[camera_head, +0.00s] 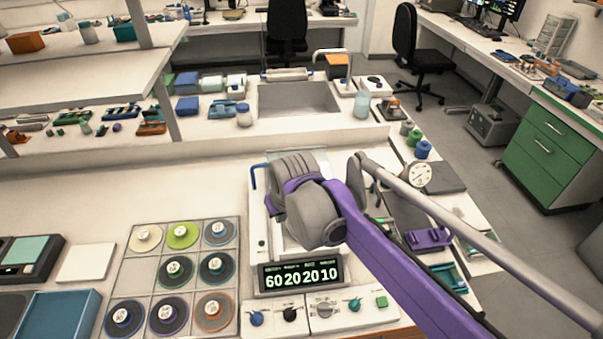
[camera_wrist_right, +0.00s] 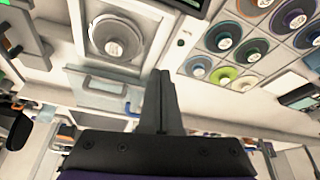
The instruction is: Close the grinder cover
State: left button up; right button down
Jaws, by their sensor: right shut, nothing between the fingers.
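The grinder is a white machine with a lit number display (camera_head: 300,276) at its front. In the right wrist view its round grey plate (camera_wrist_right: 115,37) lies uncovered in a square well. The clear grinder cover (camera_wrist_right: 104,94), with a bar handle, stands open behind the well. In the head view only a pale strip of the cover (camera_head: 318,157) shows behind my right gripper. My right gripper (camera_wrist_right: 162,74) is shut and empty; its fingers show in front of the grinder and beside the cover, and I cannot tell whether they touch it. My left gripper is out of view.
A tray of several round discs (camera_head: 175,268) lies left of the grinder. Control knobs (camera_head: 290,313) sit below the display. A blue bent tube (camera_head: 256,176) stands at the grinder's back left. A round gauge (camera_head: 420,175) is to the right.

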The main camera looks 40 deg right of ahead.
jog(key=w+d+r+m+g, duration=0.1)
jog(key=w+d+r+m, duration=0.25)
jog(key=w+d, duration=1.15)
jog(key=shift+h, duration=0.4)
jog(key=d+f, duration=0.1)
jog(key=f, duration=0.2)
jog(key=d+f, duration=0.1)
jog(key=f, duration=0.2)
jog(key=w+d+f, duration=0.1)
jog(key=f, duration=0.2)
jog(key=shift+f, duration=0.25)
jog(key=s, duration=0.1)
jog(key=s+a, duration=0.1)
jog(key=s+r, duration=0.1)
jog(key=shift+a, duration=0.3)
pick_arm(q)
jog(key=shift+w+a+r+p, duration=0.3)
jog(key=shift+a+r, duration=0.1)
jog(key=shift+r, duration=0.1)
pick_arm(e)
jog(key=shift+s+a, duration=0.15)
jog(key=shift+s, duration=0.1)
